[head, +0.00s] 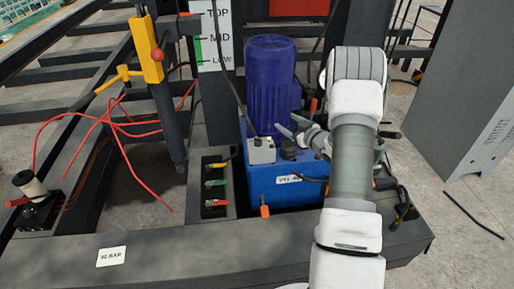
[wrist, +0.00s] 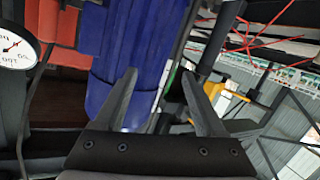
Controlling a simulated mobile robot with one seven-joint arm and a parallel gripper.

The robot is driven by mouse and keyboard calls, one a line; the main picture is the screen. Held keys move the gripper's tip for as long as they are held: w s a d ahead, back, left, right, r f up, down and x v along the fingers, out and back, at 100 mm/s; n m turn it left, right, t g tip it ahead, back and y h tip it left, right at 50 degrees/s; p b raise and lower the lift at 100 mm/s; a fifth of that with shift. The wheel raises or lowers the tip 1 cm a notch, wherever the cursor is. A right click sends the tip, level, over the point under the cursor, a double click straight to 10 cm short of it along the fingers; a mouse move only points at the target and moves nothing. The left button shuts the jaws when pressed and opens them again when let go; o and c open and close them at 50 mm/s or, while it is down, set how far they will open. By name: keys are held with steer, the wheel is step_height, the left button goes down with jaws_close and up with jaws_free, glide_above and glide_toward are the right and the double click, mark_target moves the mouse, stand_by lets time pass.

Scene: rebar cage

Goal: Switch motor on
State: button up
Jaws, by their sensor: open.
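The motor is a dark blue ribbed cylinder (head: 270,85) standing upright on a bright blue tank (head: 270,188). A small grey box (head: 261,151) with a black cable sits at the motor's foot, on the tank's front left; I cannot make out a switch on it. My gripper (head: 284,124) is open and empty, just right of the grey box and in front of the motor's lower part. In the wrist view my gripper's two fingers (wrist: 158,88) stand apart, with the blue motor (wrist: 120,50) behind the left one. The grey box cannot be made out there.
A panel with red and green valve levers (head: 215,187) stands left of the tank. A yellow lever post (head: 147,50) and red wires (head: 110,120) are further left. A grey cabinet (head: 460,90) stands at right. A round gauge (wrist: 14,48) shows in the wrist view.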

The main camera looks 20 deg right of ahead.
mark_target(261, 143)
steer(key=s+a+f+t+y+b, duration=0.1)
steer(key=s+f+y+b, duration=0.4)
steer(key=f, duration=0.9)
steer(key=shift+h, duration=0.5)
steer(key=b+x, duration=0.3)
steer(key=x, duration=1.3)
steer(key=shift+w+a+r, duration=0.1)
steer(key=shift+a+r, duration=0.05)
steer(key=shift+a, duration=0.15)
jaws_close()
